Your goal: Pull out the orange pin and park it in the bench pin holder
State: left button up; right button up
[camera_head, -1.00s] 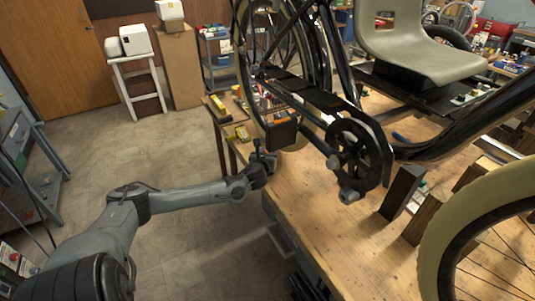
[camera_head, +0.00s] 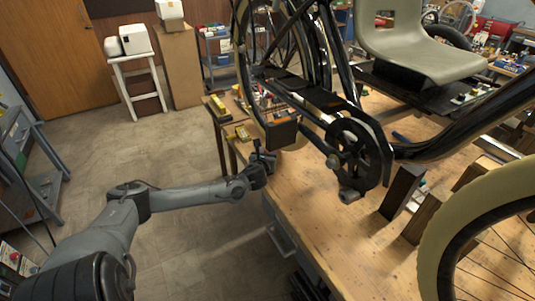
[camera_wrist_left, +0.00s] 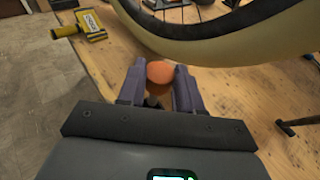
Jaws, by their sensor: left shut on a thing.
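The orange pin shows its round orange head (camera_wrist_left: 160,72) between the fingertips of my left gripper (camera_wrist_left: 159,88) in the left wrist view. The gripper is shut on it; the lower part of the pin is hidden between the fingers. In the head view my left gripper (camera_head: 262,160) is at the bench's left edge, below the rear wheel and left of the trike's crank; the pin is too small to make out there. I cannot identify the bench pin holder in either view. My right gripper is not in view.
The trike's tyre (camera_wrist_left: 225,45) arches just beyond the fingers. A yellow-and-black tool (camera_wrist_left: 80,26) lies at the bench's edge. A dark T-shaped thing (camera_wrist_left: 300,124) lies at right. The crank (camera_head: 360,155) and dark upright blocks (camera_head: 402,190) stand over the wooden bench (camera_head: 330,225).

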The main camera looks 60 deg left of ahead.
pick_arm(q)
jog(key=shift+f+b, duration=0.95)
jog(key=shift+f, duration=0.35)
jog(key=shift+f+b, duration=0.55)
jog(key=shift+f, duration=0.25)
jog(key=o, duration=1.1)
jog(key=shift+s+d+r, duration=0.2)
jog(key=shift+s+d, duration=0.05)
jog(key=shift+p+v, duration=1.05)
jog(key=shift+v, duration=3.95)
